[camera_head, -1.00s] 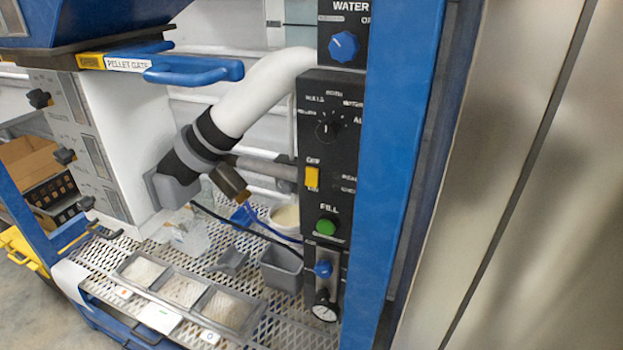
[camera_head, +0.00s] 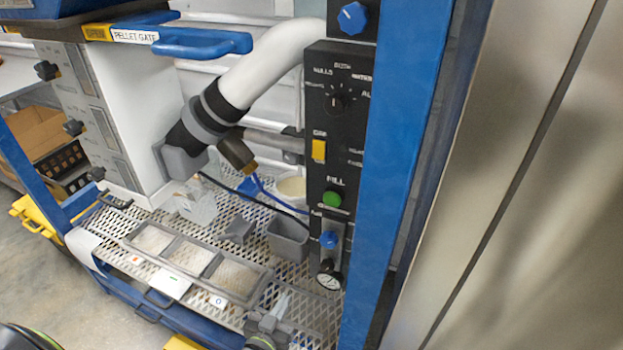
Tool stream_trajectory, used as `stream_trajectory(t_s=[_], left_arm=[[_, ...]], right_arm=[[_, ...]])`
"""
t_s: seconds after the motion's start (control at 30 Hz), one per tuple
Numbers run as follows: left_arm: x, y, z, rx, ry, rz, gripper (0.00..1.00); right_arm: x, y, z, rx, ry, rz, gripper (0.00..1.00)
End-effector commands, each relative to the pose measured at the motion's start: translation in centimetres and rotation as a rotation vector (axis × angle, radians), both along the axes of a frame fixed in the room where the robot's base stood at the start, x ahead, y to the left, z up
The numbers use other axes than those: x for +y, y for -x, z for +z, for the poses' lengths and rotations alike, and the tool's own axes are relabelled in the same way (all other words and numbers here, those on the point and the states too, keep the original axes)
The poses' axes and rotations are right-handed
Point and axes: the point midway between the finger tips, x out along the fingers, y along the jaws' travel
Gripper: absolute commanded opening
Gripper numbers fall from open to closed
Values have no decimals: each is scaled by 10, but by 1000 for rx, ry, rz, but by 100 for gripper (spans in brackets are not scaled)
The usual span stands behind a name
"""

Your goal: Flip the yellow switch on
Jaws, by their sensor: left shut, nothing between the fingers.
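The yellow switch (camera_head: 319,150) is a small upright rocker on the black control panel (camera_head: 343,110), below the black selector knob and above the green FILL button. Whether it is on or off cannot be told from its small size here. My left gripper (camera_head: 280,304) comes in at the bottom edge, over the front of the mesh shelf. It is shut and empty, well below the switch and slightly left of it, apart from the panel. My right gripper is not in view.
A green FILL button (camera_head: 332,199), a blue knob (camera_head: 329,240) and a gauge (camera_head: 329,281) sit below the switch. A white hose (camera_head: 265,70) runs left of the panel. A blue post (camera_head: 385,170) stands right. A three-part tray (camera_head: 190,285) lies on the mesh shelf.

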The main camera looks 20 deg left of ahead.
Motion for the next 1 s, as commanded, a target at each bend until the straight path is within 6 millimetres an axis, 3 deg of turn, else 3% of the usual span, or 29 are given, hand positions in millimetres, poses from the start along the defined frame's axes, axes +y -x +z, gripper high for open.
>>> stream_trajectory(t_s=[0.03,0.2,0.3,0.4,0.5,0.6,1.0], left_arm=[[-4,-11,38,-99,5,-5,0],[-14,-25,154,-411,8,-24,0],[-19,-22,209,-560,6,-33,0],[-21,-15,249,-672,5,-40,0],[-23,-9,273,-742,2,-46,0],[-24,-6,285,-777,0,-49,0],[-24,-7,288,-784,1,-49,0]], right_arm=[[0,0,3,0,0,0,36],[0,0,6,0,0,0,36],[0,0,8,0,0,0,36],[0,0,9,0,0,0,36],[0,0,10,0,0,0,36],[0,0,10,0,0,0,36],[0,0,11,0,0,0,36]])
